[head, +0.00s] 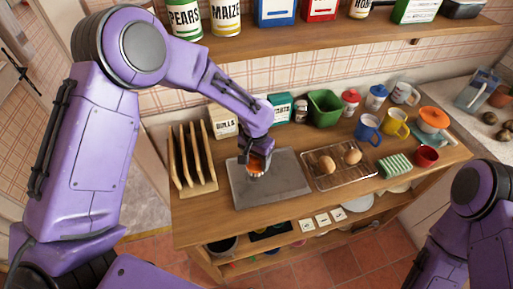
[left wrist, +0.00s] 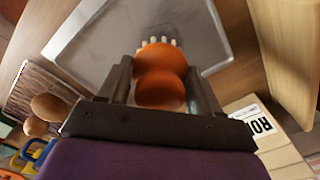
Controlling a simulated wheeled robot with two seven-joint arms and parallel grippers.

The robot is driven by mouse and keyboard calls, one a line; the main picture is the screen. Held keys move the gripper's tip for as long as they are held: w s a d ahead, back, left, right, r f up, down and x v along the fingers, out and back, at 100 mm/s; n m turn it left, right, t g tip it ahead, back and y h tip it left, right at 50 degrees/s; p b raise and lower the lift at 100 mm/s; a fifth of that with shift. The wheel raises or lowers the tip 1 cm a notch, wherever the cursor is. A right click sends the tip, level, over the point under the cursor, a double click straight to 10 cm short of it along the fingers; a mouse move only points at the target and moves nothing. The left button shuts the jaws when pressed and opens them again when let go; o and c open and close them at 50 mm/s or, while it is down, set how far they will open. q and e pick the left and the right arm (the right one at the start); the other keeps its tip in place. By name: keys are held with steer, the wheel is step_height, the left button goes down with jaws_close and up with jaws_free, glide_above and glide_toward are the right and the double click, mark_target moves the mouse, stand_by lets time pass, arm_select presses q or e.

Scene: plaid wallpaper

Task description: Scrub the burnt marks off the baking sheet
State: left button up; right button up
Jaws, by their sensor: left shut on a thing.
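The baking sheet (head: 288,178) is a flat grey metal sheet lying on the wooden counter. In the left wrist view the sheet (left wrist: 95,38) looks grey and shiny; I make out no clear burnt marks on it. My left gripper (head: 255,168) is over the sheet's upper left part, pointing down. It is shut on an orange brush (left wrist: 160,75) with pale bristles. The bristle tips show at the far end, at or close above the sheet; contact is unclear. My right gripper is not in view; only part of my right arm shows at the lower right.
A wooden rack (head: 192,160) stands left of the sheet, with a cream box (head: 223,122) behind. A wire rack (head: 338,170) with brown eggs is close on the right. A green striped sponge (head: 395,166), mugs (head: 367,129) and a green tub (head: 323,108) stand farther right and back.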

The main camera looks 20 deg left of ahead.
arm_select(q)
steer(key=shift+r+p, duration=0.4)
steer(key=shift+r, duration=1.55)
